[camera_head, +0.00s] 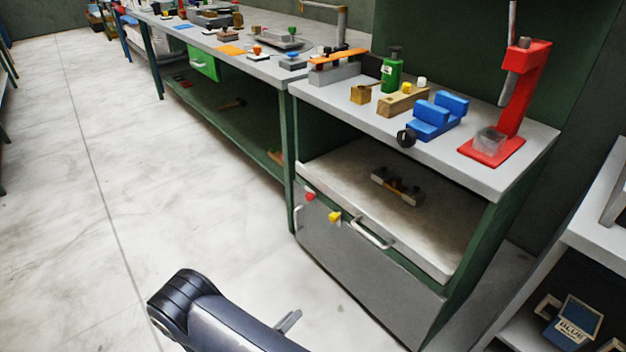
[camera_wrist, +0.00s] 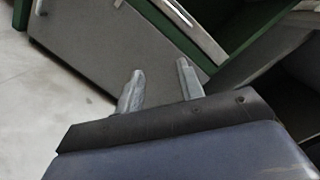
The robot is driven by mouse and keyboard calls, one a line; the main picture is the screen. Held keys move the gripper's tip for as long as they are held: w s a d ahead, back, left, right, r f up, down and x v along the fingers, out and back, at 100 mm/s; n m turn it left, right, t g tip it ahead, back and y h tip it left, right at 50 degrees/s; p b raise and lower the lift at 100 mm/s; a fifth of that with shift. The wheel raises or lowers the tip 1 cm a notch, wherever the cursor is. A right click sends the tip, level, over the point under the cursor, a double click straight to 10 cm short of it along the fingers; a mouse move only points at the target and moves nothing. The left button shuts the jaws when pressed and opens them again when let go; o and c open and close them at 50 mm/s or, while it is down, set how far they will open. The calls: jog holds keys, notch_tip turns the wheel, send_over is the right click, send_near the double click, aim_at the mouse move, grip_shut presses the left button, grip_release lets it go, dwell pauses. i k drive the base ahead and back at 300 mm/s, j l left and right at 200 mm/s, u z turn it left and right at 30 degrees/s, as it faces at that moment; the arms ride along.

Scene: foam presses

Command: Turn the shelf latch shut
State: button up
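A grey cabinet (camera_head: 365,275) with a cream-coloured shelf (camera_head: 340,185) stands at the right in the head view. A red knob (camera_head: 309,196) and a yellow knob (camera_head: 334,216) sit at the shelf's front left. A pale bar handle (camera_head: 372,234) is on the front, right of the yellow knob. I cannot tell which of these is the shelf latch. My gripper (camera_wrist: 160,80) is open and empty in the wrist view, its two fingers apart in front of a grey panel (camera_wrist: 110,60). One finger also shows low in the head view, left of the cabinet.
The cabinet top (camera_head: 455,160) holds a red press (camera_head: 517,95), a blue block (camera_head: 437,115) and a green bottle (camera_head: 391,72). A long workbench (camera_head: 225,40) runs left. A low shelf with a blue box (camera_head: 573,323) stands at the right. The floor at left is clear.

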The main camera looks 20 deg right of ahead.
aim_at(309, 197)
jog(key=i+j+z, duration=0.15)
jog(key=i, duration=0.55)
jog(key=i+j+z, duration=0.15)
jog(key=i, duration=0.5)
jog(key=l, duration=0.1)
